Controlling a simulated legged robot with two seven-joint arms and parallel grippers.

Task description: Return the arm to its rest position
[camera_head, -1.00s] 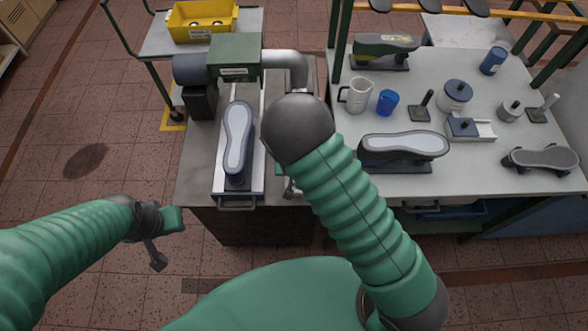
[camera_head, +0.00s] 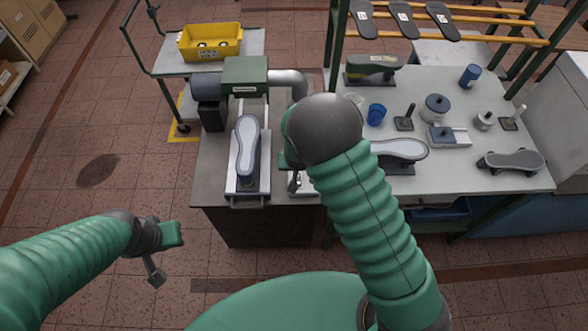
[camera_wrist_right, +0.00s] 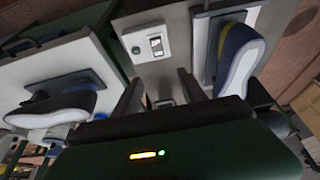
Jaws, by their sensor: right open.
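My right arm's green sleeve and dark round joint cover the middle of the head view. Its gripper (camera_head: 293,184) shows only partly past that joint, over the front right of the grey bench. In the right wrist view the same gripper (camera_wrist_right: 160,92) has its two dark fingers apart, with nothing between them. A control box with a green button (camera_wrist_right: 148,45) shows beyond the fingers. My left gripper (camera_head: 157,258) hangs over the floor at the left, apart from everything; its finger gap is unclear.
Another pale-soled last (camera_head: 402,149) stands on the right table (camera_head: 460,177), partly behind my arm. A blue cup (camera_head: 376,114) stands nearby. Floor at left is clear.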

